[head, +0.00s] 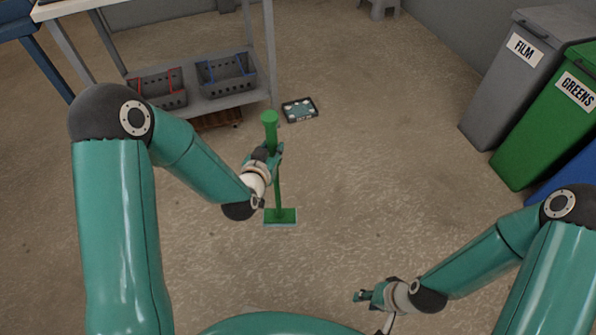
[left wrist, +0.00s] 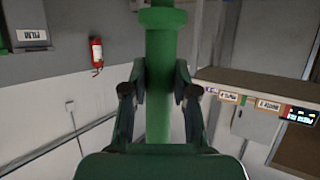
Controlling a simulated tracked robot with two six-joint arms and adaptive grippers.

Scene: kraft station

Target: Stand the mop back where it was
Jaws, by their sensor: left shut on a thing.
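The green mop (head: 278,190) is upright in the head view, its flat head low on or just above the floor; I cannot tell whether it touches. My left gripper (head: 276,153) is shut on the handle a little below its thick top end. In the left wrist view the green handle (left wrist: 159,75) runs between the two fingers of the left gripper (left wrist: 160,95). My right gripper (head: 361,296) is low at the front, apart from the mop and with nothing visible in it. Its finger opening is too small to judge.
A shelf unit with grey baskets (head: 227,75) stands behind and left of the mop. A dark tray (head: 299,110) lies on the floor beyond the mop. Grey FILM (head: 510,65) and green GREENS (head: 550,125) bins stand at the right. The middle floor is clear.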

